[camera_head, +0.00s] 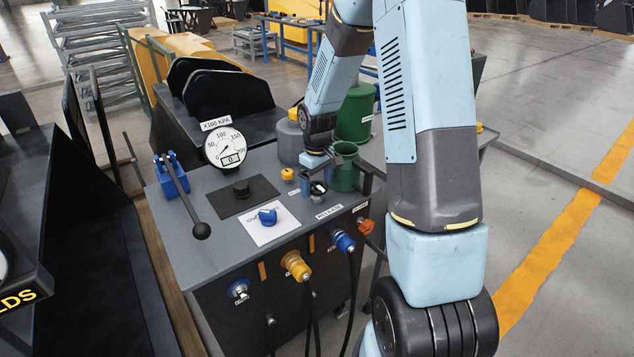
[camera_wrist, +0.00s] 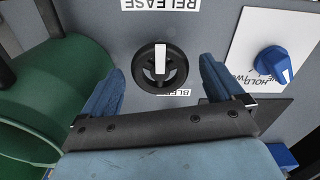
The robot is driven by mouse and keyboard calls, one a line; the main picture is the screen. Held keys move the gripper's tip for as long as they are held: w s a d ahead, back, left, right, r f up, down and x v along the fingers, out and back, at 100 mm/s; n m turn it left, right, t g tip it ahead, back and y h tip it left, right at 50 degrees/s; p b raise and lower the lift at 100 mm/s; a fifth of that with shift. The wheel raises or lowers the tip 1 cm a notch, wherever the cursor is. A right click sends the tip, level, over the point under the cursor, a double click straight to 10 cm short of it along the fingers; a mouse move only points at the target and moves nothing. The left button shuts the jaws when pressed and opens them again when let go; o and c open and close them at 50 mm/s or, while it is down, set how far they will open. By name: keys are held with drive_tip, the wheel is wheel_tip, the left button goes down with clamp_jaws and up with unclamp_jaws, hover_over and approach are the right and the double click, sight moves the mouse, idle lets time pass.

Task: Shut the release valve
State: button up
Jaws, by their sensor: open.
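The release valve (camera_wrist: 162,68) is a round black handwheel with a white bar, on the grey panel top by the RELEASE label (camera_wrist: 161,4). In the wrist view the bar stands upright in the picture. The valve also shows in the head view (camera_head: 318,188), partly hidden by my gripper. My gripper (camera_wrist: 161,82) is open, with one blue finger on each side of the valve and a visible gap to it. It seems to hang over the valve; the remaining height is hard to tell. A BLEED label (camera_wrist: 176,92) is partly covered by the gripper.
A blue selector knob (camera_head: 267,216) sits on a white card near the valve. A pressure gauge (camera_head: 224,147) and a black-knobbed lever (camera_head: 201,230) stand further left. Green containers (camera_head: 355,115) stand behind. Yellow (camera_head: 296,265) and blue (camera_head: 343,241) hose couplers are on the front.

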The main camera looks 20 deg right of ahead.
drive_tip(key=c, duration=1)
drive_tip(key=shift+c, duration=0.2)
